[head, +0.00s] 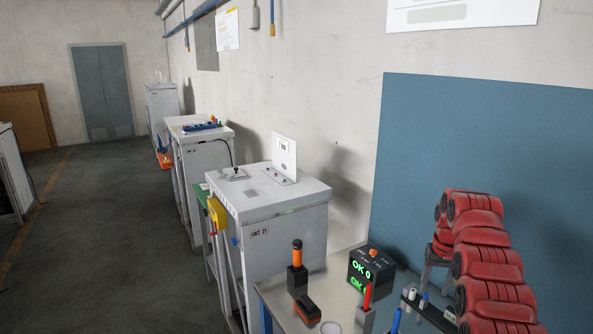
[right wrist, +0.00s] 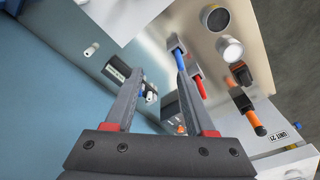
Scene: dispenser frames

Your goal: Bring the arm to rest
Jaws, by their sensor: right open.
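My right arm (head: 490,262), with red covers, comes in at the right of the head view. My right gripper (head: 436,286) hangs from it over the bench and is partly hidden. In the right wrist view the two grey fingers of the right gripper (right wrist: 160,66) stand apart with nothing held between them. Beyond the fingers lie the bench top and a dark rack (right wrist: 117,71) with small vials. My left gripper is not in view.
The bench (head: 330,270) carries a black box (head: 373,267) reading OK 0, an orange-handled tool (head: 297,255), an orange-black block (head: 307,310), a red handle (head: 367,296) and a blue handle (head: 396,320). A blue wall panel (head: 450,140) stands behind. The floor (head: 120,240) at left is clear.

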